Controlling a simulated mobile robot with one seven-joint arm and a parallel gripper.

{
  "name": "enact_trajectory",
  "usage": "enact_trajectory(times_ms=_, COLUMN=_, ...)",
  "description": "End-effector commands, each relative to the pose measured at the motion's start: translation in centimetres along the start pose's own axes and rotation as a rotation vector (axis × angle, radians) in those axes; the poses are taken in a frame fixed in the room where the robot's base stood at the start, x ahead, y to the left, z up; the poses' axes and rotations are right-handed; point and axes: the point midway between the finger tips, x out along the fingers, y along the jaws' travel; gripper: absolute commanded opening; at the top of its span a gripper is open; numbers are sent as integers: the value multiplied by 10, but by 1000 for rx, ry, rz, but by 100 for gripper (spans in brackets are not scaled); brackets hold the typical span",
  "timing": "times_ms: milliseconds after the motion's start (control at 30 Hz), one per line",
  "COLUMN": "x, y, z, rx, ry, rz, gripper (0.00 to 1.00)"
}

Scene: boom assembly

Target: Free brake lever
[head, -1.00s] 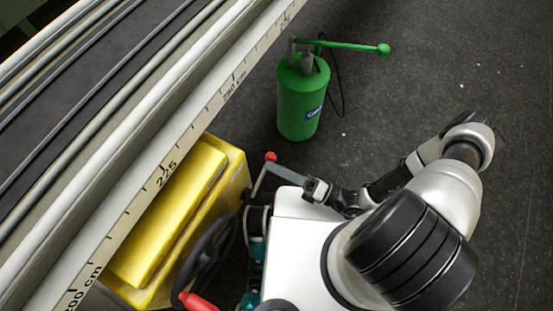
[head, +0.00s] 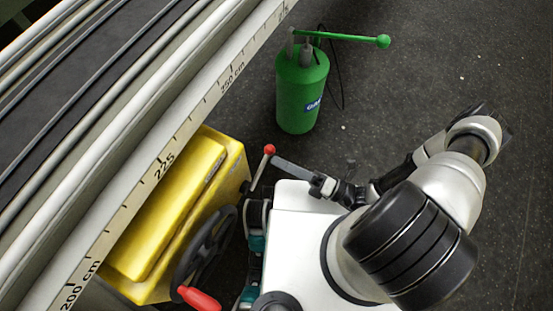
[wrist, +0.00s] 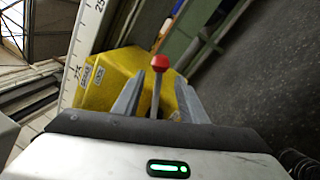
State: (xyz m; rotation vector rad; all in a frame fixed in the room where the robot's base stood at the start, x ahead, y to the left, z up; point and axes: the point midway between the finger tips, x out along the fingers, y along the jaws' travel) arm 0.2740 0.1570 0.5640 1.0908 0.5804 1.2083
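The brake lever, a thin metal rod with a red ball knob, stands beside the yellow box in the head view (head: 269,149). In the wrist view its knob (wrist: 160,62) and rod show between my two fingers. My gripper (wrist: 160,98) is open, with one grey finger on each side of the rod and a visible gap to each. In the head view my gripper (head: 277,162) reaches in from the right, its fingertips at the lever just below the knob. The lever's lower end is hidden in the wrist view.
A yellow box (head: 232,175) and a black handwheel (head: 205,245) with a red handle (head: 200,298) lie left of the lever. A long rail with a centimetre scale (head: 165,160) runs diagonally above them. A green pump canister (head: 300,95) stands behind.

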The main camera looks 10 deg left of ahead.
Motion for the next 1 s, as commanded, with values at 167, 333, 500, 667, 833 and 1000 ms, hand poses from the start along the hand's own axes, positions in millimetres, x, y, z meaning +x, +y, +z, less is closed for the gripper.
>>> enact_trajectory(times_ms=167, x=-41, y=-4, z=0, rx=-3, ry=-1, rz=-5, gripper=38)
enact_trajectory(times_ms=333, x=-73, y=-1, z=1, rx=-3, ry=-2, rz=-4, gripper=38)
enact_trajectory(times_ms=500, x=-92, y=-1, z=1, rx=-2, ry=-2, rz=-2, gripper=38)
enact_trajectory(times_ms=667, x=-98, y=-1, z=1, rx=-2, ry=-2, rz=-2, gripper=38)
enact_trajectory(times_ms=833, x=-98, y=-1, z=1, rx=-2, ry=-2, rz=-1, gripper=38)
enact_trajectory(times_ms=1000, x=-98, y=-1, z=1, rx=-2, ry=-2, rz=-1, gripper=38)
